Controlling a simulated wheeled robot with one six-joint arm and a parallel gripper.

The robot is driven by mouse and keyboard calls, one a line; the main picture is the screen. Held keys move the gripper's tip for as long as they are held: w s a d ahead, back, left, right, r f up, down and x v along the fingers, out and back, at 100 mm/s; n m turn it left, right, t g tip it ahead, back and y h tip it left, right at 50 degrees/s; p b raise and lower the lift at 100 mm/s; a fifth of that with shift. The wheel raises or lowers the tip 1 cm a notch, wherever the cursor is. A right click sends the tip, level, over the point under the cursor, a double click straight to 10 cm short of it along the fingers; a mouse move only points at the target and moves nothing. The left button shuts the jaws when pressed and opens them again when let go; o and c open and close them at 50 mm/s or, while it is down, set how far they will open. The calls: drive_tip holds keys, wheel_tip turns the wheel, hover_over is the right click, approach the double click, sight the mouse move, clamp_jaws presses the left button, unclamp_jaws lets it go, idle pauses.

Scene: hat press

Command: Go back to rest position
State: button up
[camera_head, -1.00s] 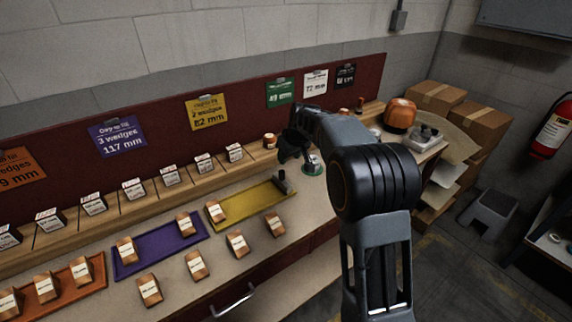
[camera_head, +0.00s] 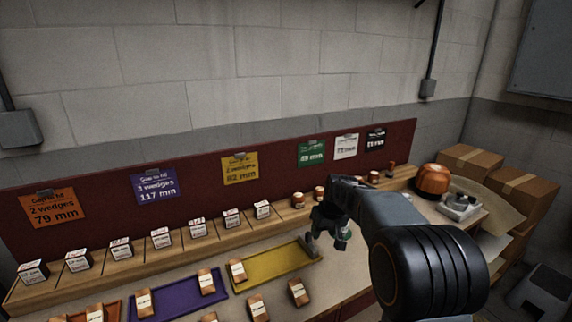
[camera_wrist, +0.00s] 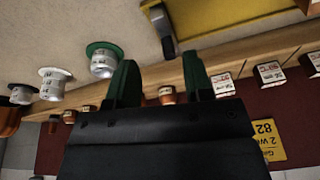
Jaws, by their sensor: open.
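My gripper (camera_head: 322,240) is at the end of my arm, over the bench at the right end of the yellow tray (camera_head: 268,263). In the wrist view my gripper (camera_wrist: 160,84) shows two dark green fingers spread apart, with nothing between them gripped. A small wooden piece (camera_wrist: 167,94) shows in the gap, further back on the shelf. A grey block-like tool (camera_wrist: 162,30) lies by the yellow tray's edge, apart from the fingers. A green-based metal piece (camera_wrist: 103,62) stands near the left finger.
Labelled blocks (camera_head: 161,238) line the shelf under a dark red board (camera_head: 100,215) with signs. Wooden wedges (camera_head: 298,292) lie around the trays. An orange rounded object (camera_head: 433,180) and a metal device (camera_head: 460,206) are at the right end, near cardboard boxes (camera_head: 512,190).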

drive_tip(key=s+r+m+p, duration=0.1)
drive_tip(key=s+r+p, duration=0.1)
drive_tip(key=s, duration=1.1)
drive_tip(key=s+r+m+h+p, duration=0.1)
drive_tip(key=s+r+p, duration=0.2)
drive_tip(key=s, duration=1.1)
drive_tip(key=shift+d+r+t, duration=0.25)
drive_tip(key=shift+r+t, duration=0.05)
drive_tip(key=shift+r, duration=0.35)
